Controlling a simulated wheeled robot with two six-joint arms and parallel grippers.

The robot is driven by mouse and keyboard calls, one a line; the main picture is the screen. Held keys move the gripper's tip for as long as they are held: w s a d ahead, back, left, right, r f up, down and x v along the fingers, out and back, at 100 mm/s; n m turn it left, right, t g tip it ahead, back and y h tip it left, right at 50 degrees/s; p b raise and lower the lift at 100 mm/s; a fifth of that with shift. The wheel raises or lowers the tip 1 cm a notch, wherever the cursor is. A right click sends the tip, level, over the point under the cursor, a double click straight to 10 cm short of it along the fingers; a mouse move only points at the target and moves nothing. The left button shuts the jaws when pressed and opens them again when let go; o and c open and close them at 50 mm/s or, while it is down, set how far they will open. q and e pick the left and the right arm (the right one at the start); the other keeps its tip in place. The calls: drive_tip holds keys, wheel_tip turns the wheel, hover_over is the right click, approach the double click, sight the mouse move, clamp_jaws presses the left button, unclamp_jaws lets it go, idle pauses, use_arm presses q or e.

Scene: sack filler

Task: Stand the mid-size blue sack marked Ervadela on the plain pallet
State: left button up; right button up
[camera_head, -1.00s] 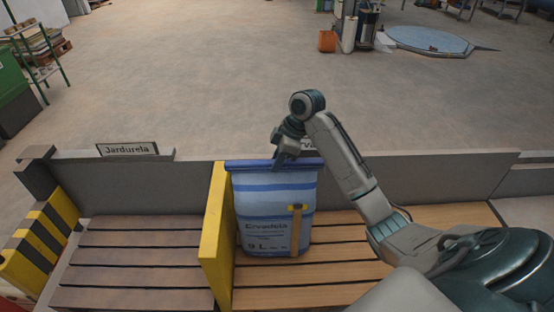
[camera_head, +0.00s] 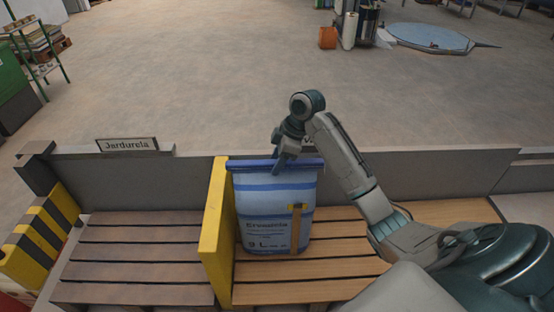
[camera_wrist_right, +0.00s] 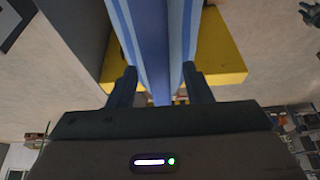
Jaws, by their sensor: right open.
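The blue and white striped sack (camera_head: 272,205) stands upright on the light wooden pallet (camera_head: 350,255), right of the yellow divider. Its printed name is blurred but starts like "Erv", with "9 L" below. A dark blue band (camera_head: 250,165) runs along its top, and a tan strip marks its front. My right gripper (camera_head: 281,163) is at the top edge. In the right wrist view, its open fingers (camera_wrist_right: 160,88) stand on either side of the sack top (camera_wrist_right: 152,45), with gaps visible. My left gripper is not in view.
The yellow divider (camera_head: 216,235) stands close against the sack's left side. A darker, empty pallet (camera_head: 135,260) lies left of it, behind it a "Jardurela" sign (camera_head: 127,145). Another sign is mostly hidden behind my right gripper. A low grey wall (camera_head: 430,175) runs behind both pallets.

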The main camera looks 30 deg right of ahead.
drive_tip(key=b+v, duration=0.1)
drive_tip(key=v, duration=0.4)
drive_tip(key=shift+s+d+r+b, duration=0.1)
drive_tip(key=shift+d+r+b, duration=0.05)
drive_tip(key=shift+r+b, duration=0.2)
drive_tip(key=p+v, duration=0.2)
drive_tip(key=v, duration=0.3)
drive_tip(key=shift+r, duration=0.1)
